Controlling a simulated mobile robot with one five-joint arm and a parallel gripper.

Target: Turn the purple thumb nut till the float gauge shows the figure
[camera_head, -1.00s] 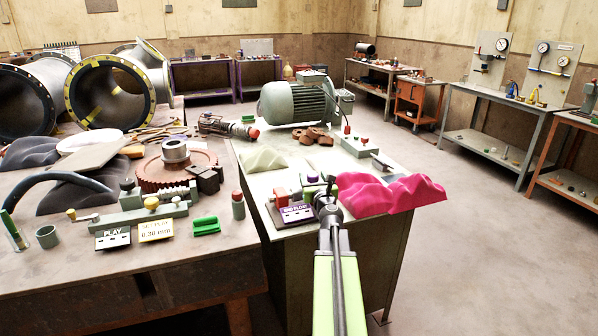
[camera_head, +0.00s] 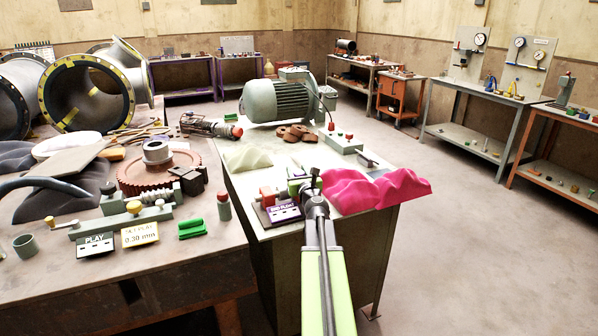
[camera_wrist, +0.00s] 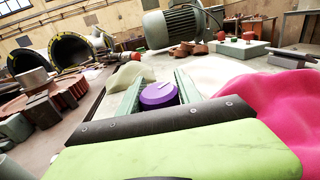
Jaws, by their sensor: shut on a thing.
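The purple thumb nut (camera_wrist: 158,95) shows in the wrist view as a round knob with a pale mark on top. My gripper (camera_wrist: 159,80) is shut on it, one grey-green finger on each side. In the head view my gripper (camera_head: 307,186) is over the small fixture on the right bench, and my wrist hides most of the nut. A purple-edged END FLOAT display (camera_head: 285,212) stands just left of my gripper; its figure is too small to read. A yellow SET PLAY card (camera_head: 140,234) on the left bench reads 0.30 mm.
A pink cloth heap (camera_head: 375,188) lies close to the right of my gripper. A cream cloth (camera_head: 248,158), brown blocks (camera_head: 290,133) and a grey motor (camera_head: 280,100) are behind. Open floor lies right of the bench.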

